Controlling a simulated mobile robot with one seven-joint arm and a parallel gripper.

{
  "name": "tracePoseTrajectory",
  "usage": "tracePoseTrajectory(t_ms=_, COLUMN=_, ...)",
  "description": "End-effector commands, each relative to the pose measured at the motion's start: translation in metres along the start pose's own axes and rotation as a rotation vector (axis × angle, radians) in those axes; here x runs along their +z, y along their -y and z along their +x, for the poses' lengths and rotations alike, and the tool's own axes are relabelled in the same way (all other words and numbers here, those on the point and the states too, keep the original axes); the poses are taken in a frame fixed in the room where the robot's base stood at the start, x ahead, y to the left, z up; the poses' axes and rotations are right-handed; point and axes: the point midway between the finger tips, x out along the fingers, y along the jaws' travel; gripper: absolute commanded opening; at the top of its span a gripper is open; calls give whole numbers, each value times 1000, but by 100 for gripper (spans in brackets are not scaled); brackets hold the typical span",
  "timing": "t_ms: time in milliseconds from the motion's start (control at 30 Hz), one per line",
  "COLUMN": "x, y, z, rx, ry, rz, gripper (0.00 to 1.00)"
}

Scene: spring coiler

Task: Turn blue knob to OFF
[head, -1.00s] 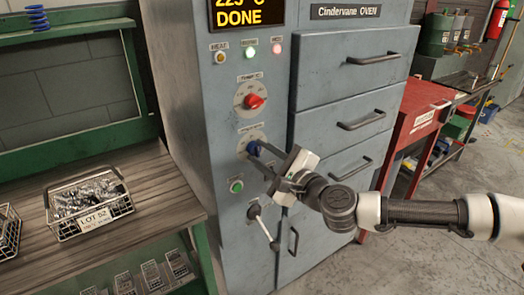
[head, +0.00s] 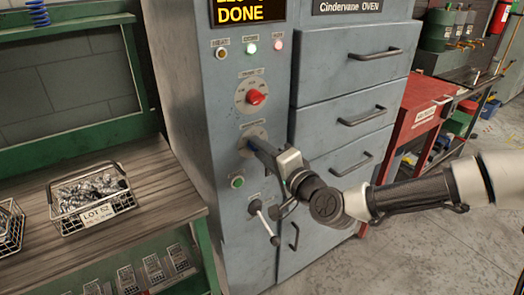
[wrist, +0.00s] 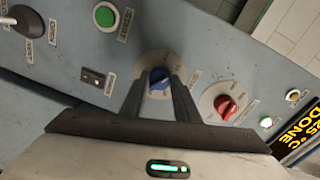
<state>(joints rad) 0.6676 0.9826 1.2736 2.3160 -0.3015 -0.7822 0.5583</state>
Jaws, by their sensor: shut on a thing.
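The blue knob (wrist: 159,78) sits on a pale round dial plate on the oven's control panel. In the wrist view my gripper (wrist: 160,82) has one finger on each side of the knob and is shut on it. In the head view the knob is mostly hidden behind the fingers, and my gripper (head: 252,146) reaches it from the right. The dial plate (head: 257,133) shows just above the fingers. The lettering around the dial is too small to read.
A red knob (head: 256,97) is just above the blue one. A green button (head: 237,182) and a lever (head: 264,220) are below. Drawer handles (head: 355,165) stick out to the right. A wire basket (head: 90,198) stands on the bench at left.

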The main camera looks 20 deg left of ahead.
Motion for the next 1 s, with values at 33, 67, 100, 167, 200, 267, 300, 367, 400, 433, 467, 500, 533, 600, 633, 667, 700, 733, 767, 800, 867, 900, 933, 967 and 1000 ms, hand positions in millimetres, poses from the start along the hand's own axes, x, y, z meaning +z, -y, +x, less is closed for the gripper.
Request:
tracePoseTrajectory(t_ms=33, x=0, y=1, z=1, rx=-3, ry=-4, rz=-51, gripper=6)
tracePoseTrajectory(t_ms=67, x=0, y=1, z=1, rx=-4, ry=-6, rz=-81, gripper=6)
tracePoseTrajectory(t_ms=100, x=1, y=1, z=1, rx=-4, ry=-7, rz=-118, gripper=6)
tracePoseTrajectory(t_ms=167, x=1, y=0, z=1, rx=-4, ry=-12, rz=-176, gripper=6)
tracePoseTrajectory(t_ms=200, x=0, y=0, z=1, rx=-5, ry=-15, rz=-213, gripper=6)
tracePoseTrajectory(t_ms=267, x=1, y=0, z=1, rx=-4, ry=-19, rz=-269, gripper=6)
tracePoseTrajectory(t_ms=300, x=1, y=0, z=1, rx=-5, ry=-21, rz=-307, gripper=6)
tracePoseTrajectory(t_ms=367, x=1, y=0, z=1, rx=-6, ry=-26, rz=-362, gripper=6)
tracePoseTrajectory(t_ms=400, x=1, y=-1, z=1, rx=-6, ry=-28, rz=-396, gripper=6)
tracePoseTrajectory(t_ms=433, x=1, y=0, z=1, rx=-7, ry=-29, rz=-422, gripper=6)
tracePoseTrajectory(t_ms=467, x=1, y=0, z=1, rx=-7, ry=-30, rz=-447, gripper=6)
tracePoseTrajectory(t_ms=500, x=1, y=-1, z=1, rx=-7, ry=-33, rz=-478, gripper=6)
tracePoseTrajectory(t_ms=533, x=1, y=-1, z=1, rx=-7, ry=-36, rz=-502, gripper=6)
tracePoseTrajectory(t_ms=600, x=1, y=0, z=1, rx=-8, ry=-39, rz=-550, gripper=6)
tracePoseTrajectory(t_ms=633, x=1, y=-1, z=1, rx=-8, ry=-40, rz=-570, gripper=6)
tracePoseTrajectory(t_ms=667, x=1, y=-1, z=1, rx=-8, ry=-42, rz=-588, gripper=6)
tracePoseTrajectory(t_ms=700, x=1, y=-1, z=1, rx=-8, ry=-43, rz=-611, gripper=6)
tracePoseTrajectory(t_ms=733, x=1, y=-1, z=1, rx=-8, ry=-45, rz=-627, gripper=6)
tracePoseTrajectory(t_ms=767, x=1, y=-1, z=1, rx=-8, ry=-46, rz=-642, gripper=6)
tracePoseTrajectory(t_ms=800, x=0, y=-1, z=1, rx=-8, ry=-47, rz=-659, gripper=6)
tracePoseTrajectory(t_ms=867, x=0, y=0, z=1, rx=-8, ry=-49, rz=-683, gripper=6)
tracePoseTrajectory(t_ms=900, x=0, y=0, z=1, rx=-9, ry=-50, rz=-697, gripper=6)
tracePoseTrajectory(t_ms=933, x=0, y=0, z=1, rx=-9, ry=-51, rz=-705, gripper=6)
tracePoseTrajectory(t_ms=967, x=0, y=0, z=1, rx=-9, ry=-52, rz=-713, gripper=6)
tracePoseTrajectory(t_ms=1000, x=0, y=0, z=1, rx=-9, ry=-52, rz=-722, gripper=6)
